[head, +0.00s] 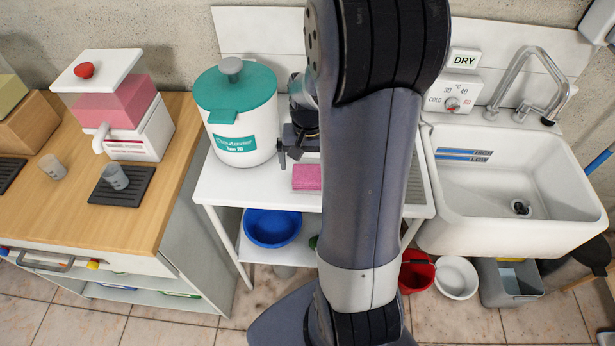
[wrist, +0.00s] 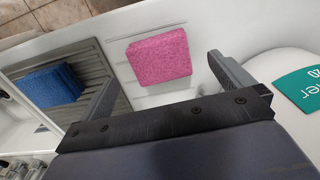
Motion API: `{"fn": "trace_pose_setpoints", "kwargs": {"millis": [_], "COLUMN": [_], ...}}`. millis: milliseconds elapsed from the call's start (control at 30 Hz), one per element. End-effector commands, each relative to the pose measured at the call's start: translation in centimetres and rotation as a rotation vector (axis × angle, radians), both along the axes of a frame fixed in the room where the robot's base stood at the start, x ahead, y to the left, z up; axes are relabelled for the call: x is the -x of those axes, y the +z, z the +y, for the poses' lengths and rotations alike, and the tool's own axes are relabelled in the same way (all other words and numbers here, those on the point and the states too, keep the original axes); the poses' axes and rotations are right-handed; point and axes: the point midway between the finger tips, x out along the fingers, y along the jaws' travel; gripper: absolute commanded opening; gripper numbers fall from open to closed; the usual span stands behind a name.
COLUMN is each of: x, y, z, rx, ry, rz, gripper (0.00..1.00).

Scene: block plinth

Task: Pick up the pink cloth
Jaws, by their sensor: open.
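The pink cloth (head: 307,178) is a small flat rectangle on the white table (head: 262,192), partly hidden by my arm in the head view. In the wrist view the pink cloth (wrist: 160,57) lies flat on the white surface, ahead of and between the two fingers. My gripper (wrist: 162,80) is open with nothing between its fingers. In the head view my gripper (head: 291,150) shows just behind and left of the cloth, mostly hidden by my arm.
A white container with a teal lid (head: 238,112) stands left of my gripper. A blue cloth (wrist: 50,86) lies on a grey ribbed drainer (wrist: 92,68). A white sink (head: 515,190) is on the right, and a wooden counter (head: 170,185) on the left.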

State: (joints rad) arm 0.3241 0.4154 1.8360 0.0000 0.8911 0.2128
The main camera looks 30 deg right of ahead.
Motion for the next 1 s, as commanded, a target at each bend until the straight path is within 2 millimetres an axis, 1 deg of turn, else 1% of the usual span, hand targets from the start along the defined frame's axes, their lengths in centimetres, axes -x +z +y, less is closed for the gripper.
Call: {"fn": "trace_pose_setpoints", "kwargs": {"millis": [233,433,567,667,867,1000], "x": [-0.1,-0.3,-0.4,-0.4,-0.4,-0.4], "y": [-1.7,-4.2,-5.4,-5.8,-5.8,-5.8], "z": [-0.1,-0.3,-0.3,-0.3,-0.3,-0.3], "rx": [-0.001,-0.001,-0.001,0.0,0.001,0.001], "ry": [0.001,0.002,0.002,0.002,0.002,0.002], "rz": [0.003,0.004,0.002,0.0,-0.001,-0.001], "gripper": [1.0,1.0,1.0,1.0,1.0,0.89]}}
